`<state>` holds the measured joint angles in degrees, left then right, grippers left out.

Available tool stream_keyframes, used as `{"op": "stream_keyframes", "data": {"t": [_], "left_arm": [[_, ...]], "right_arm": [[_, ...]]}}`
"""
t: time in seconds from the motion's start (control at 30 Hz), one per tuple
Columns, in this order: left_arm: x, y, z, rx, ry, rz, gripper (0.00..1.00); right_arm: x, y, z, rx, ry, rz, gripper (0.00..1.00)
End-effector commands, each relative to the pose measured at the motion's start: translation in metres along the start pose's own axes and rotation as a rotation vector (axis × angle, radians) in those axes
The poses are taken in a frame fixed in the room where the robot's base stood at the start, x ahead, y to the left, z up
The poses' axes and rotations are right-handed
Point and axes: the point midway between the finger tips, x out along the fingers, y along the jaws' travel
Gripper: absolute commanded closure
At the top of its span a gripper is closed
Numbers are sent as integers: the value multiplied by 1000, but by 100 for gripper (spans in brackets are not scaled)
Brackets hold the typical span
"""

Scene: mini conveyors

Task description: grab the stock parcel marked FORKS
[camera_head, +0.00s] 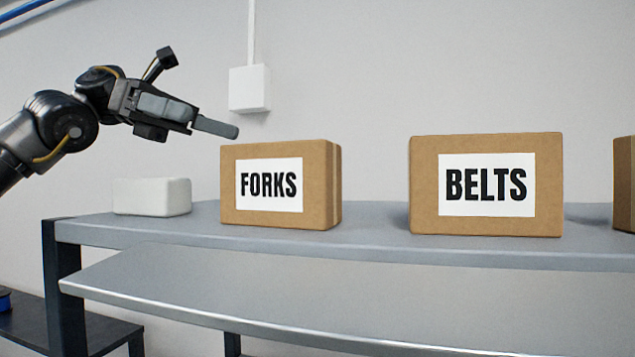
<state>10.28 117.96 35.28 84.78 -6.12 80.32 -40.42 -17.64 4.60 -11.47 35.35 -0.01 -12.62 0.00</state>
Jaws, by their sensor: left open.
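The parcel marked FORKS (318,190) is a brown cardboard box with a white label on its front. It stands upright on the grey upper surface, left of the middle of the head view. My left gripper (218,127) comes in from the left, with its fingers pointing right and slightly down. It is open and shows nothing between its fingers. The fingertips are above the parcel's top left corner in the picture, apart from it. My right gripper is not in view.
A similar parcel marked BELTS (424,185) stands to the right, with clear surface between the two. Another brown box (625,183) is cut off at the right edge. A white block (152,197) sits left of FORKS. A lower grey shelf (250,290) runs in front.

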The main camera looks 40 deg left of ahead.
Motion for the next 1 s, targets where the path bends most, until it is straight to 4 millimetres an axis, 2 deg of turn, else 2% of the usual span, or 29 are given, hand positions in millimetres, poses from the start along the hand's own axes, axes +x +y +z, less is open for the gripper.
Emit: {"op": "stream_keyframes", "data": {"t": [0.1,0.2,0.37,0.6,0.7,0.87,1.0], "left_arm": [[17,-16,7,67,79,-11,22],[22,-20,9,88,100,-16,22],[30,-20,9,90,103,-20,22],[66,-20,6,87,102,-20,22],[75,-20,5,87,100,-18,22],[79,-20,4,87,99,-17,22],[87,-20,4,87,100,-20,22]], "right_arm": [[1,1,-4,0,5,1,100],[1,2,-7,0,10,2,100],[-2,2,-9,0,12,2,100],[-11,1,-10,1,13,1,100],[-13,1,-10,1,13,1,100],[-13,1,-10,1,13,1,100],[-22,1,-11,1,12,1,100]]}}
